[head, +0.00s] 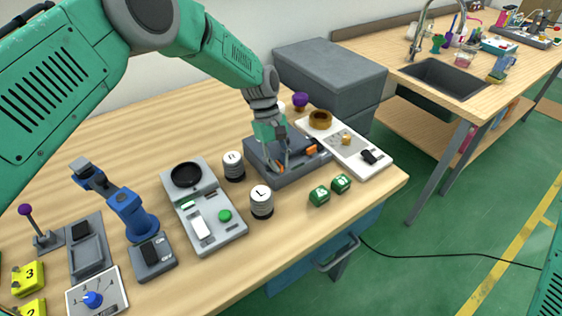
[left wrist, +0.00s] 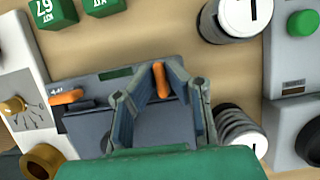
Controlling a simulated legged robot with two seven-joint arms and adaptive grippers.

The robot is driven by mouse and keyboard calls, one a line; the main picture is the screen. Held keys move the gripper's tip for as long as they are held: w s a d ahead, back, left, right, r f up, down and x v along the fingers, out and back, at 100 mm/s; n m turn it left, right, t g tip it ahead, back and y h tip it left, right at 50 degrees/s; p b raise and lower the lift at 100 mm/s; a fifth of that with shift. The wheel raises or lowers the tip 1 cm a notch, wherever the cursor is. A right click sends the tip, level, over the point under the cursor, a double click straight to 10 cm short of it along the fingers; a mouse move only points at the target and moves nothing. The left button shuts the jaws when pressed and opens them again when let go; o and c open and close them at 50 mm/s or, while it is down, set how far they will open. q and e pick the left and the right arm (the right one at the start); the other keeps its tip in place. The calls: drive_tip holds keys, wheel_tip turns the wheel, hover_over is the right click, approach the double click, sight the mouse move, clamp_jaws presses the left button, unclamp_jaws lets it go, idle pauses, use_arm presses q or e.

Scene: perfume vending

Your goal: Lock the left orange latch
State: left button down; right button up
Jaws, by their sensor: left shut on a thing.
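A dark grey case (head: 257,160) with orange parts lies on the wooden table and also shows in the left wrist view (left wrist: 88,128). My left gripper (head: 273,163) reaches down over its left part. In the left wrist view, the fingertips of this gripper (left wrist: 160,72) close in on the left orange latch (left wrist: 163,84), which shows between them. The fingers hide part of this latch. The right orange latch (left wrist: 66,97) is free, apart from the gripper. My right gripper is not in view.
Two green cubes (head: 320,196) stand in front of the case. Striped cylinders (head: 261,203) and a grey device with a green button (head: 225,215) stand to its left. A white board (head: 376,172) with a knob and a brass ring lies close on the right. Grey boxes (head: 330,80) stand behind.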

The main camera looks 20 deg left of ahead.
use_arm(q)
drive_tip(key=shift+w+a, duration=0.15)
drive_tip(key=shift+a, duration=0.05)
drive_tip(key=shift+d, duration=0.25)
drive_tip(key=shift+w+m+b, duration=0.1)
drive_tip(key=shift+m+b, duration=0.4)
drive_tip(key=shift+m, duration=0.1)
drive_tip(key=m+y+b, duration=0.1)
drive_tip(key=m, duration=0.1)
drive_tip(key=shift+a+m+g+b, duration=0.1)
drive_tip(key=shift+m+g+b, duration=0.2)
drive_tip(key=shift+g, duration=0.1)
drive_tip(key=shift+m+y+b, duration=0.3)
drive_tip(key=shift+m+b, duration=0.15)
drive_tip(key=shift+m, duration=0.55)
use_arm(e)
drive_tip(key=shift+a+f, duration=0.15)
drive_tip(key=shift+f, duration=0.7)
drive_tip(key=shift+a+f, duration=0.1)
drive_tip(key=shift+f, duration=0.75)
use_arm(q)
drive_tip(key=c, duration=1.2)
unclamp_jaws()
drive_tip(key=shift+g, duration=0.3)
drive_tip(key=shift+o, duration=0.2)
